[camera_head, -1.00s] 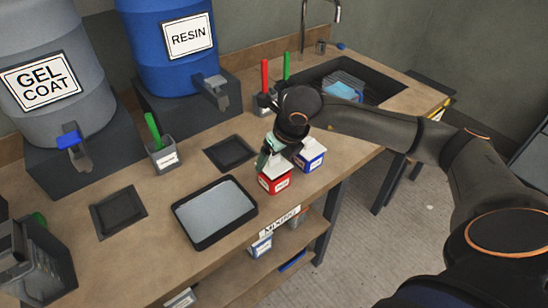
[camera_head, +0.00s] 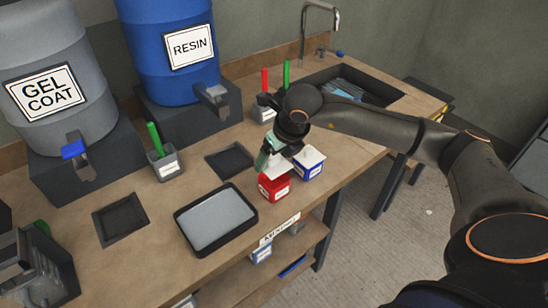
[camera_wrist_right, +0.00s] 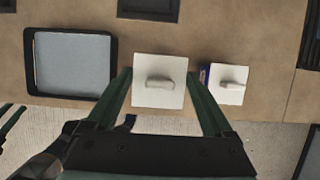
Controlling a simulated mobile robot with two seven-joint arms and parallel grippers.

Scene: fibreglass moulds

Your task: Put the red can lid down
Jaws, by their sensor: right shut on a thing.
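The red can (camera_head: 274,189) stands near the front edge of the bench, beside the blue can (camera_head: 309,171). The red can's lid (camera_head: 277,167) is a white square plate; in the right wrist view the lid (camera_wrist_right: 158,96) shows a raised grip on top. My right gripper (camera_head: 268,160) is shut on this lid, with one green finger at each side of it in the wrist view. The lid is at the red can's top; whether it touches the rim I cannot tell.
A shallow black tray (camera_head: 181,222) lies left of the red can. The blue can has its own white lid (camera_wrist_right: 228,84) close beside my right finger. Pots with red and green handles, the resin drum (camera_head: 170,55) and the sink (camera_head: 375,88) are behind.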

